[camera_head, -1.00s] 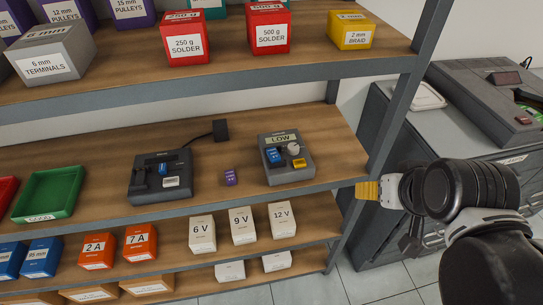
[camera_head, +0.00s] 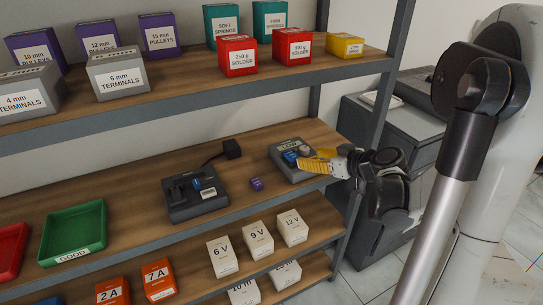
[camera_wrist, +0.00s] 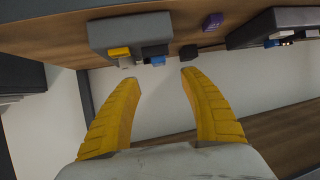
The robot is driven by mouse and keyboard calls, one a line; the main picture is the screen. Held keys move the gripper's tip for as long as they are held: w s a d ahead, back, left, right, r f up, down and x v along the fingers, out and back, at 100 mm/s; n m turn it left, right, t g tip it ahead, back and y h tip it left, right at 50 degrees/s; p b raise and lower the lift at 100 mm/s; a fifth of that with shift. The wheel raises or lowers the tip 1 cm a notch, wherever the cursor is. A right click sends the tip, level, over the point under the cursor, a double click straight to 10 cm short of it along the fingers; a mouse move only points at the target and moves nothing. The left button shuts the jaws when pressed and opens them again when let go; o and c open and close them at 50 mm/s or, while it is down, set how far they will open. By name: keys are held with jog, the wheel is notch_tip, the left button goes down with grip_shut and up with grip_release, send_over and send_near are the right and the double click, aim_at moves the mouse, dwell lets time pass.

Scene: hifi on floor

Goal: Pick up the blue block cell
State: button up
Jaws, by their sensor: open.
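A small blue block cell (camera_head: 291,157) sits on the grey device (camera_head: 283,173) with the LOW display, on the middle shelf. In the wrist view the blue cell (camera_wrist: 158,60) shows at the edge of that device (camera_wrist: 110,32), between my fingertips in the picture. Another blue piece (camera_head: 197,184) sits in the dark grey device (camera_head: 180,206) to the left. My gripper (camera_head: 303,164) has yellow fingers and is at the right side of the LOW device, overlapping it in the head view. The wrist view shows my gripper (camera_wrist: 158,74) open and empty; contact cannot be told.
A purple cell (camera_head: 256,184) lies on the shelf between the two devices. A black adapter (camera_head: 232,149) stands behind. White voltage boxes (camera_head: 258,240) stand on the shelf below. A green tray (camera_head: 72,232) is at left. The upper shelf (camera_head: 170,88) overhangs; a grey post (camera_head: 378,120) stands at right.

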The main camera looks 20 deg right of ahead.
aim_at(292, 155)
jog(key=b+x, duration=0.1)
jog(key=x, duration=0.3)
jog(key=shift+w+d+f, duration=0.1)
jog(key=shift+w+f, duration=0.05)
jog(key=b+x, duration=0.2)
jog(key=x, duration=0.3)
jog(key=shift+w+f+b, duration=0.1)
jog(key=shift+w+b, duration=0.2)
jog(key=shift+b, duration=0.1)
jog(key=shift+s, duration=0.1)
grip_shut()
